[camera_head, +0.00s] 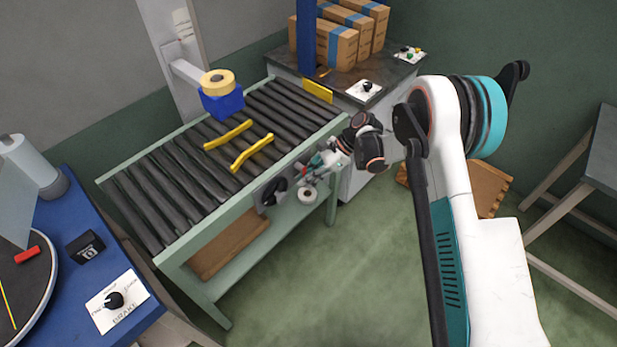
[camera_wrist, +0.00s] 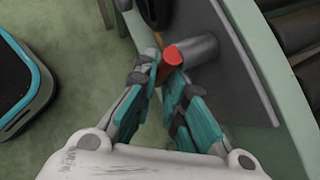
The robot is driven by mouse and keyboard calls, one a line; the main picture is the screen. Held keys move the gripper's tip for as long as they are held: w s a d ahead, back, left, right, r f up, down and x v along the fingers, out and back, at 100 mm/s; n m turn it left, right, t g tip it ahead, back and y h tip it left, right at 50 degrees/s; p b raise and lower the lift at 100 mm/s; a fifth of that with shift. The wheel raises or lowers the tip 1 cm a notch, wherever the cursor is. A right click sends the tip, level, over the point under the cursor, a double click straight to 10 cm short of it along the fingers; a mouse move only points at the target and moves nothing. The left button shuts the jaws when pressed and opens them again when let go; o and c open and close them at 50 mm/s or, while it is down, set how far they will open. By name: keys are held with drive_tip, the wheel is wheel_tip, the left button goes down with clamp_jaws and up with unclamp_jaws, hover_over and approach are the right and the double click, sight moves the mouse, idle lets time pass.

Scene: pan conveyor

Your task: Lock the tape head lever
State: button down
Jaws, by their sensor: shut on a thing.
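A grey plate (camera_head: 268,194) with black parts is mounted on the near side of the conveyor frame, and it fills the upper middle of the wrist view (camera_wrist: 238,85). A grey cylinder (camera_wrist: 195,49) stands out from it, with a red end (camera_wrist: 173,56), which looks like the lever's grip. My gripper (camera_head: 306,172) is beside the plate. In the wrist view its teal fingers (camera_wrist: 165,68) are closed around the red end. Most of the lever and its pivot are hidden, and I cannot tell its locked position.
A white roll (camera_head: 308,194) hangs just below my gripper. The roller conveyor (camera_head: 165,185) carries two yellow bars (camera_head: 252,153). A blue head with a yellow roll (camera_head: 222,103) hangs above it. Boxes (camera_head: 340,45) stand behind. The green floor (camera_head: 345,270) in front is clear.

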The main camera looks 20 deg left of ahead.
drive_tip(key=c, duration=1.9)
unclamp_jaws()
drive_tip(key=v, duration=1.2)
drive_tip(key=shift+f, duration=0.1)
